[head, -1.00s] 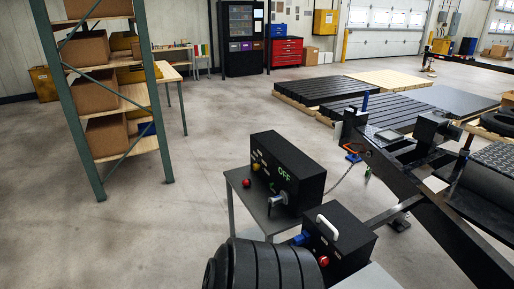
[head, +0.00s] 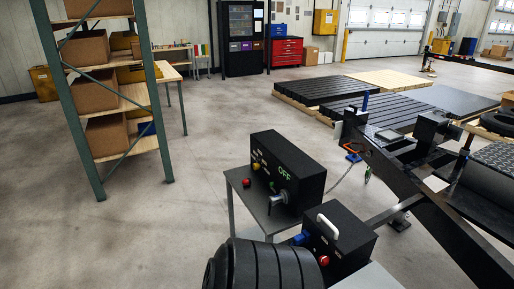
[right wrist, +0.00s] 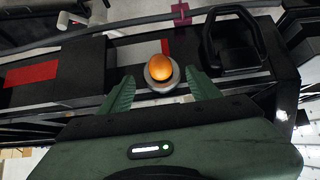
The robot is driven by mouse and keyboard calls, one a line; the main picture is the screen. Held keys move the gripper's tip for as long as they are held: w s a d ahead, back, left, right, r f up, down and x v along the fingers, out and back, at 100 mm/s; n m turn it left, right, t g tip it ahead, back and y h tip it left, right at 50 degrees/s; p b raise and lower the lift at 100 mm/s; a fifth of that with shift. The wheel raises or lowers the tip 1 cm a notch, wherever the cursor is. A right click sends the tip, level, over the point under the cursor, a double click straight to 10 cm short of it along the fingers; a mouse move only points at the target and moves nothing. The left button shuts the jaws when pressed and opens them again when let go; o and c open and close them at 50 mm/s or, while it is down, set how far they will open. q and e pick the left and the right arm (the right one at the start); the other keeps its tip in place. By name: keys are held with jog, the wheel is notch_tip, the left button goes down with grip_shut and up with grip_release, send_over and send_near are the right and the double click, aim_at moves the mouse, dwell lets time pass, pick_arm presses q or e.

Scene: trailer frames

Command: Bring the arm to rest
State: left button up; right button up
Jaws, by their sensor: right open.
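My right gripper (right wrist: 160,95) shows in the right wrist view with its two green fingers apart. An orange dome on a grey round base (right wrist: 161,70) lies in line with the gap between the fingers, on a dark frame. I cannot tell whether the fingers touch it. Neither gripper shows in the head view. A large black ribbed cylinder (head: 262,268) fills the bottom of that view, and I cannot tell what it is.
A black box marked OFF (head: 290,172) stands on a small grey table (head: 243,193). A second black box (head: 340,243) has a white handle. A black trailer frame (head: 425,200) lies at right. A shelf rack (head: 165,140) stands at left. Open floor (head: 215,110) lies between.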

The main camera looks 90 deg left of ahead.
jog(key=s+d+f+m+g+h+b, duration=0.1)
jog(key=s+d+f, duration=0.15)
jog(key=f, duration=0.45)
jog(key=s+d+f+h+b, duration=0.1)
jog(key=s+f+b, duration=0.1)
jog(key=s+f, duration=0.35)
jog(key=s+d+f+m+g+h+b, duration=0.1)
jog(key=s+d+f, duration=0.1)
jog(key=f, duration=0.7)
jog(key=s+a+f+g+b, duration=0.2)
jog(key=s+f+g+b, duration=0.1)
jog(key=s+f, duration=1.55)
jog(key=s+a+f+g, duration=0.1)
jog(key=s+a+f, duration=0.1)
jog(key=s, duration=0.6)
jog(key=s+a+f+g+b, duration=0.1)
jog(key=s+a+f, duration=0.1)
jog(key=s, duration=0.7)
jog(key=shift+s+a, duration=0.3)
jog(key=shift+a, duration=0.25)
